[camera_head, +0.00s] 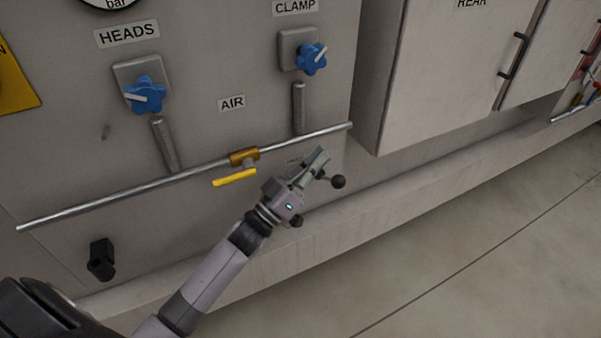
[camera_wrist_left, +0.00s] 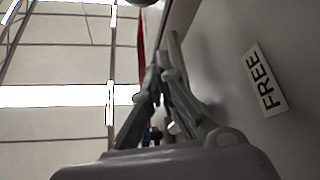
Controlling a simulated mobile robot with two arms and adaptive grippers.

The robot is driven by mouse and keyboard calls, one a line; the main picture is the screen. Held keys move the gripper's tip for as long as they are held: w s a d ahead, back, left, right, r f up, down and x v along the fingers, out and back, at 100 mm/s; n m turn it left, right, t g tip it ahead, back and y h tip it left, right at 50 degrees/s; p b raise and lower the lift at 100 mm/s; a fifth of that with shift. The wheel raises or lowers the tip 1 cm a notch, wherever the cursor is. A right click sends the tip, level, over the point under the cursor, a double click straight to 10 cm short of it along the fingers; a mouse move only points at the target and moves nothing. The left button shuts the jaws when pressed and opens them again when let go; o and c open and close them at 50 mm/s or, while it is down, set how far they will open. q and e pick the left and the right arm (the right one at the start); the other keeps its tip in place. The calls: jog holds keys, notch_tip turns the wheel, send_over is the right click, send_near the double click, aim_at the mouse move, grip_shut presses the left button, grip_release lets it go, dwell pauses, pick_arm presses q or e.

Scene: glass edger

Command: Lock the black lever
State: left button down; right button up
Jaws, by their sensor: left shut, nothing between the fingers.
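A black ball knob (camera_head: 338,182) on a short stem, which looks like the black lever, sticks out low on the grey panel. A second dark ball (camera_head: 296,221) shows below my left gripper (camera_head: 319,160). The gripper is shut and empty, its fingers just above and left of the upper knob; I cannot tell if they touch it. The wrist and fingers hide the lever's middle. In the left wrist view the fingers (camera_wrist_left: 163,70) lie close to the panel, beside a white FREE label (camera_wrist_left: 266,80). A dark rounded thing is cut off at that view's top edge.
A metal pipe (camera_head: 90,205) with a brass valve (camera_head: 243,157) and yellow handle (camera_head: 235,177) crosses the panel. Blue knobs (camera_head: 145,95) (camera_head: 312,58) sit above. A black fitting (camera_head: 101,259) is low left. A ledge runs below; the floor (camera_head: 470,250) at right is clear.

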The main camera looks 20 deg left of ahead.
aim_at(326, 178)
pick_arm(q)
jog(key=shift+d+f, duration=0.5)
jog(key=shift+f, duration=0.35)
jog(key=shift+d+f, duration=0.45)
jog(key=shift+f, duration=0.4)
pick_arm(e)
jog(key=shift+r, duration=0.25)
jog(key=shift+w, duration=0.1)
pick_arm(q)
jog(key=shift+s+d+f+m+h+b, duration=0.15)
jog(key=shift+f+m+h+b, duration=0.1)
jog(key=shift+m+h+b, duration=0.25)
pick_arm(e)
jog(key=shift+f, duration=0.45)
